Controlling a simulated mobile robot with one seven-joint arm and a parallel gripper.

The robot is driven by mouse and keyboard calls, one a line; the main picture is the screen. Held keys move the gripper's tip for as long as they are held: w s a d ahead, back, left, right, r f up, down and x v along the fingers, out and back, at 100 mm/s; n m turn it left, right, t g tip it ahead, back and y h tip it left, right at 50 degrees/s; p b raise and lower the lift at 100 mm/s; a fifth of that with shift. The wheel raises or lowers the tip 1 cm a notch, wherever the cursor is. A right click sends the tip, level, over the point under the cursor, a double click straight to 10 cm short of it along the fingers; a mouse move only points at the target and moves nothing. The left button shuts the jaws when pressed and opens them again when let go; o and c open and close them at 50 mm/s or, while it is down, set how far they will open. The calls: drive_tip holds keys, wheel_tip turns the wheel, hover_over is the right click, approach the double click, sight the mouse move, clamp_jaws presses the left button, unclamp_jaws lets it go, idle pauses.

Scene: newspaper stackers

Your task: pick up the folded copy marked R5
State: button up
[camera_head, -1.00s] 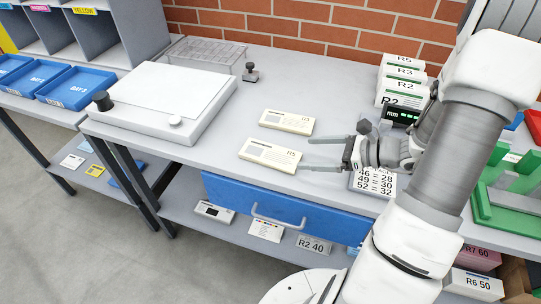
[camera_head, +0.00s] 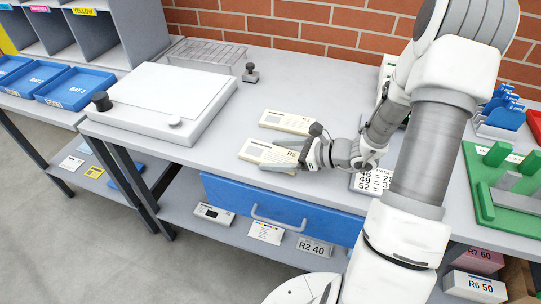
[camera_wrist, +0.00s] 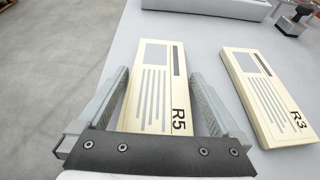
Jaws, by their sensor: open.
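The folded copy marked R5 (camera_head: 254,151) is a cream, flat block lying on the grey bench near its front edge. In the wrist view the R5 copy (camera_wrist: 154,85) lies lengthwise between my fingers, its label toward the palm. My gripper (camera_head: 272,157) is open around the label end, one finger on each side. In the wrist view my gripper (camera_wrist: 160,85) shows a narrow gap beside the copy on the right; I cannot tell whether the left finger touches it. A second copy marked R3 (camera_wrist: 266,97) lies to the right, and behind R5 in the head view (camera_head: 283,122).
A white-topped board (camera_head: 165,95) stands to the left on the bench. A wire rack (camera_head: 207,51) and a small black-knobbed stamp (camera_head: 250,73) are behind. A blue drawer (camera_head: 285,209) is under the front edge. A number card (camera_head: 371,181) lies beside my wrist.

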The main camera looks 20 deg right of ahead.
drive_tip(key=c, duration=1.2)
drive_tip(key=shift+r, duration=0.1)
